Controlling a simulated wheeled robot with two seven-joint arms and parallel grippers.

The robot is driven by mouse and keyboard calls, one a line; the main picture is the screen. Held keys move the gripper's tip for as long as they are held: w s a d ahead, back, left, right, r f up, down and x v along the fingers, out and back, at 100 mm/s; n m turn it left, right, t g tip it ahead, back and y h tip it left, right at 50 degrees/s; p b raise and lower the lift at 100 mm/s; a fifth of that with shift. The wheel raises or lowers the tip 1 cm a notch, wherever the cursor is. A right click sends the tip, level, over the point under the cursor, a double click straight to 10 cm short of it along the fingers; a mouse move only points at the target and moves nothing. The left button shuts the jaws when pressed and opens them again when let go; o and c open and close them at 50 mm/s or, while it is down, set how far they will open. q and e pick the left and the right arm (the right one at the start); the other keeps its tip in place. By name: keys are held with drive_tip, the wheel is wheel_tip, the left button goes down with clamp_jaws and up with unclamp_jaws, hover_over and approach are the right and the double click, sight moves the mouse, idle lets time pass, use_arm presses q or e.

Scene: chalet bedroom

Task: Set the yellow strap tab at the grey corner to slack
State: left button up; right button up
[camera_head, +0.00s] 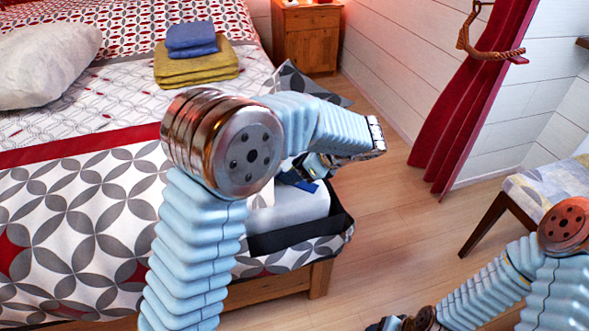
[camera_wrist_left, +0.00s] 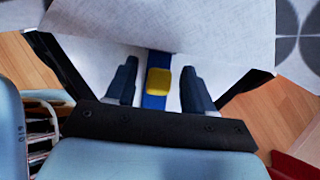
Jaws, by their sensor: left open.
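The yellow strap tab (camera_wrist_left: 158,81) sits on a blue strap (camera_wrist_left: 154,102) in the left wrist view. The strap runs over a pale surface. My left gripper (camera_wrist_left: 159,68) is open, with one dark finger on each side of the tab and a gap to it on both sides. In the head view my left gripper (camera_head: 312,170) is over the bared pale grey mattress corner (camera_head: 292,208), partly hidden by my own arm. A bit of blue strap (camera_head: 304,186) shows there; the tab is hidden. My right arm is at the bottom right, its gripper mostly cut off.
A dark band (camera_head: 298,236) edges the mattress corner above the wooden bed frame (camera_head: 270,288). Folded towels (camera_head: 196,66) and a pillow (camera_head: 48,62) lie on the bed. A bench (camera_head: 540,190) stands at right. The wooden floor (camera_head: 380,240) between is clear.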

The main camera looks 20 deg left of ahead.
use_arm(q)
drive_tip(key=p+v, duration=0.2)
drive_tip(key=v, duration=1.1)
use_arm(e)
drive_tip(key=shift+s+a+r, duration=0.1)
drive_tip(key=shift+a+r, duration=0.1)
drive_tip(key=shift+r, duration=0.3)
drive_tip(key=shift+s+a+r, duration=0.1)
drive_tip(key=shift+a+r, duration=0.05)
drive_tip(key=shift+r, duration=0.35)
use_arm(q)
drive_tip(key=shift+d+r, duration=0.1)
drive_tip(key=shift+c, duration=0.3)
